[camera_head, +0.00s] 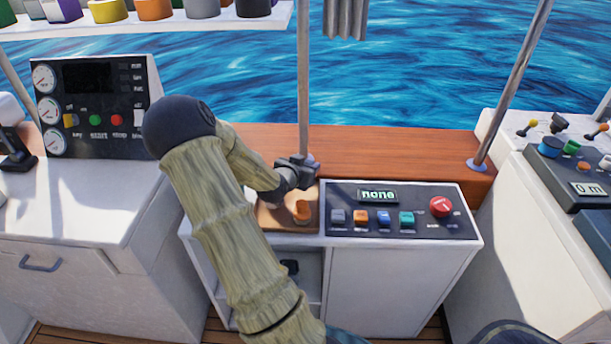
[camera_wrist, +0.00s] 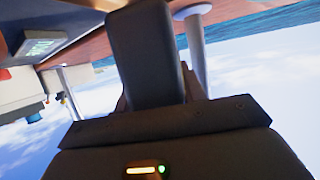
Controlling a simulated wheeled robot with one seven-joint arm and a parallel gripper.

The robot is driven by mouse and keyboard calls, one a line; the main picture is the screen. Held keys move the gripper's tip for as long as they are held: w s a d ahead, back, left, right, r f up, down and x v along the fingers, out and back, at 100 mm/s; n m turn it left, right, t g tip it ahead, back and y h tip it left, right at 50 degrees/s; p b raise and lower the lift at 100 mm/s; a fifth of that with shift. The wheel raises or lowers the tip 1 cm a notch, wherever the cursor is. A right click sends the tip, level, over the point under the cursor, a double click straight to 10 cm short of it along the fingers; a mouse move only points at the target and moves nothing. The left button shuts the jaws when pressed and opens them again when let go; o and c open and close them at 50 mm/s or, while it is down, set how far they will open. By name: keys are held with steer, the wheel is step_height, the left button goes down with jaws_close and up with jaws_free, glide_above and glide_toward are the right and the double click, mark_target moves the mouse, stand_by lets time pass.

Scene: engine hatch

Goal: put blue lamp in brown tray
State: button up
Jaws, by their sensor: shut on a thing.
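My gripper (camera_head: 298,175) is at the far edge of the middle console, beside the foot of a metal post and just above a flat brown surface, likely the brown tray (camera_head: 272,217). An orange piece (camera_head: 301,210) shows on that surface. In the wrist view a dark finger (camera_wrist: 145,50) fills the middle, with narrow brownish edges at both sides. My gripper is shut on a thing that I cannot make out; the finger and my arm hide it. I cannot pick out a blue lamp for certain.
A control panel (camera_head: 401,210) with coloured buttons and a red knob is right of the brown surface. The metal post (camera_head: 304,80) rises close to my gripper. A gauge panel (camera_head: 95,105) stands left. A shelf (camera_head: 150,25) with coloured items hangs above. A wooden ledge (camera_head: 400,150) runs behind.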

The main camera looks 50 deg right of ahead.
step_height(320, 180, down, 3)
steer(key=shift+f, duration=0.1)
steer(key=shift+s+d+f, duration=0.1)
steer(key=shift+f, duration=0.15)
steer(key=shift+f+b, duration=0.1)
steer(key=shift+b, duration=0.25)
steer(key=o, duration=1.1)
